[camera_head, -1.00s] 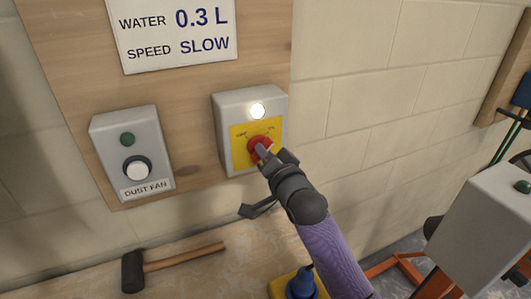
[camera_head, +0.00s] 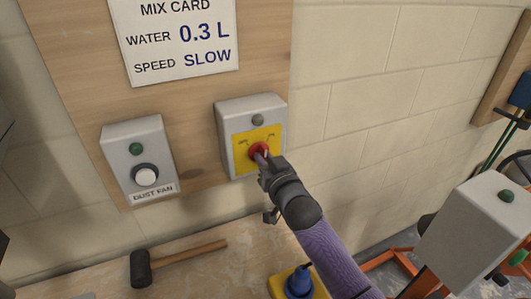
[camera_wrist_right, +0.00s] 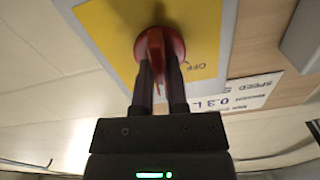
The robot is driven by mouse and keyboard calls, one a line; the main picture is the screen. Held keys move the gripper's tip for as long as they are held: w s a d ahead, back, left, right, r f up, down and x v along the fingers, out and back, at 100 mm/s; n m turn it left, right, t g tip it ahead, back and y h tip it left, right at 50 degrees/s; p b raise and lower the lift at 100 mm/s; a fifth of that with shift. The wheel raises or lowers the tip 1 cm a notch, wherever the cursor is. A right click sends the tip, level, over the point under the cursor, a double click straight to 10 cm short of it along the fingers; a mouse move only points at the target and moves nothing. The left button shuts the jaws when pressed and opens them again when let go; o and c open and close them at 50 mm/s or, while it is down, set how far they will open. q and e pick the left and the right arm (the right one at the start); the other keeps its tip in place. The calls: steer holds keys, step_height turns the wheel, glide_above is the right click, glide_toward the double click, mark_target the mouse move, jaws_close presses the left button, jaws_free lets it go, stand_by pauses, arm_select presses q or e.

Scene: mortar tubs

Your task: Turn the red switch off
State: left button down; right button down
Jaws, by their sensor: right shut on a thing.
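The red switch (camera_head: 258,150) is a round knob with a raised grip on a yellow plate (camera_head: 243,160), on a grey box (camera_head: 232,112) on the wooden board. The small lamp (camera_head: 257,119) above it is dark. My right gripper (camera_head: 262,158) is shut on the switch's grip. In the right wrist view, both fingers (camera_wrist_right: 162,75) sit either side of the red knob (camera_wrist_right: 155,42), and an "OFF" label (camera_wrist_right: 198,68) shows beside it. The fingers hide part of the knob. My left gripper is not in view.
A dust fan box (camera_head: 139,150) with a white button is to the left. A mix card (camera_head: 180,45) hangs above. A hammer (camera_head: 180,259) lies on the bench below, near a blue object (camera_head: 299,283) on yellow. Another grey box (camera_head: 475,230) stands at right.

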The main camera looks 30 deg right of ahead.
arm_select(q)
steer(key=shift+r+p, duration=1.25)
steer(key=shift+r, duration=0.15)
arm_select(e)
steer(key=shift+a+n, duration=0.1)
steer(key=shift+n, duration=5)
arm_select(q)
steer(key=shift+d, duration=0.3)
arm_select(e)
steer(key=shift+n, duration=0.3)
steer(key=c, duration=0.6)
jaws_free()
steer(key=shift+c, duration=0.2)
